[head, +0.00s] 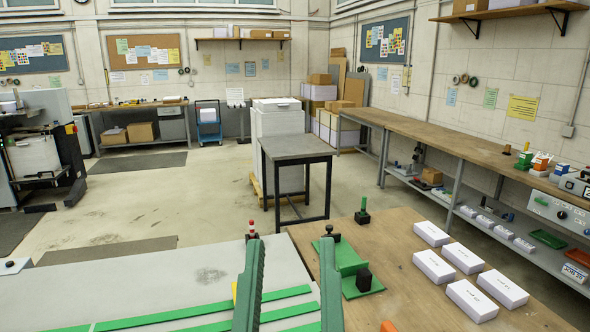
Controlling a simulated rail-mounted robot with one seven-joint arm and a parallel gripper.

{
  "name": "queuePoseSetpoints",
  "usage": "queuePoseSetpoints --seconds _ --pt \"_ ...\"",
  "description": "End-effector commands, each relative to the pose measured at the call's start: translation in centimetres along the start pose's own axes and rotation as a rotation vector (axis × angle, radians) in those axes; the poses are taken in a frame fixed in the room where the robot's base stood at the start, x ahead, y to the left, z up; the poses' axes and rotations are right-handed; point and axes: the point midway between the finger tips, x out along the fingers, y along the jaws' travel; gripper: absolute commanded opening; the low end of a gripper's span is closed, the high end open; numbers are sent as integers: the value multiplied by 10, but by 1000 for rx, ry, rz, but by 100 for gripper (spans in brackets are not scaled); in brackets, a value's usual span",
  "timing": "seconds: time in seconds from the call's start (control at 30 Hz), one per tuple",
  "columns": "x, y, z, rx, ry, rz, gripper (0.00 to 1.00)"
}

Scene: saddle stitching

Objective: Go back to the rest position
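No held object shows.
A wooden tabletop (420,295) at the lower right carries several white boxes (462,257) and a green plate (345,262) with black knobs. A grey table (297,146) stands beyond. A long bench (450,140) lines the right wall. Open floor (170,210) lies at left.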

Motion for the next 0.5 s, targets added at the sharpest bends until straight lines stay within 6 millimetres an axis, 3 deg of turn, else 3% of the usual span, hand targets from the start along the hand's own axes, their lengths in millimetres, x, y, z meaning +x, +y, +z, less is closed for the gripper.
queuePoseSetpoints --seconds 0.03,0.07,0.1,0.4,0.5 --pt "-20 32 -26 96 59 55 39" --pt "10 28 -59 92 46 39 39" --pt "26 28 -81 91 41 34 39" --pt "109 38 -209 98 38 28 39" --pt "130 41 -241 101 37 26 39"
